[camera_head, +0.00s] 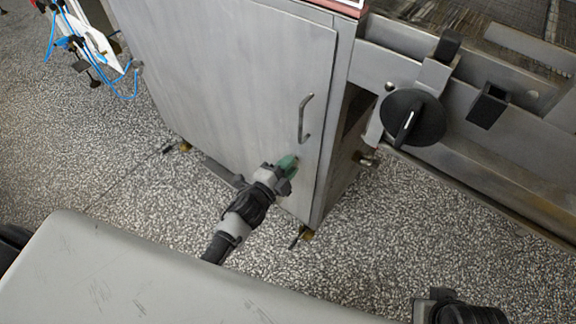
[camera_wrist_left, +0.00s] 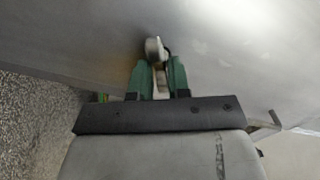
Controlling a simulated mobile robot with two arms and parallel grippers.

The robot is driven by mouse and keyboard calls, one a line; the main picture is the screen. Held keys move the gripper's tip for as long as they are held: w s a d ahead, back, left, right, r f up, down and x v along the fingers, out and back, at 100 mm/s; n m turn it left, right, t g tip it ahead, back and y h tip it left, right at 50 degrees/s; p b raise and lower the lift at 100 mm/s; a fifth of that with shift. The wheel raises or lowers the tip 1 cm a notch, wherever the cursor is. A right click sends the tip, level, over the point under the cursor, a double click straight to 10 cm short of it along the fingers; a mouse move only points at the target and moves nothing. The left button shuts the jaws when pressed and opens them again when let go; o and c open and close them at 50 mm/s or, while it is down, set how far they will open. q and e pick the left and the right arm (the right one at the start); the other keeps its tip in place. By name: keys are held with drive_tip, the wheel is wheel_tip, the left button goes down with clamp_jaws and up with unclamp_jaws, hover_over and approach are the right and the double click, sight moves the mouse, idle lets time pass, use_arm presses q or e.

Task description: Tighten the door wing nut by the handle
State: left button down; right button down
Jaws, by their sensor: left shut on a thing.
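The grey metal cabinet door (camera_head: 235,75) has a bent bar handle (camera_head: 305,118) near its right edge. My left gripper (camera_head: 291,162) is at the door just below this handle, with green fingers. In the left wrist view, the green fingers (camera_wrist_left: 158,82) are shut on the wing nut (camera_wrist_left: 154,48), a small pale metal piece against the door. Its top shows above the fingertips; its lower part is hidden between them. In the head view the fingers hide the nut. Part of my right arm shows at the lower right, but its fingertips cannot be made out.
A machine frame (camera_head: 480,130) with a black round knob (camera_head: 412,117) stands to the right of the cabinet. Blue tubing (camera_head: 122,92) and a white item lie at the upper left. The speckled floor (camera_head: 100,165) is mostly clear left of the cabinet.

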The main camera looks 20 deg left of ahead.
use_arm(q)
drive_tip(key=shift+f+m+b, duration=0.2)
drive_tip(key=shift+m+b, duration=0.5)
drive_tip(key=shift+m, duration=1.6)
use_arm(e)
drive_tip(key=shift+w+f, duration=0.1)
drive_tip(key=shift+f, duration=0.65)
use_arm(q)
drive_tip(key=shift+m, duration=0.4)
use_arm(e)
drive_tip(key=shift+w+a+r+t, duration=0.1)
drive_tip(key=shift+w+a+t, duration=0.1)
drive_tip(key=shift+w+t, duration=0.4)
use_arm(q)
drive_tip(key=c, duration=1.2)
unclamp_jaws()
drive_tip(key=shift+o, duration=0.2)
drive_tip(key=shift+s, duration=0.1)
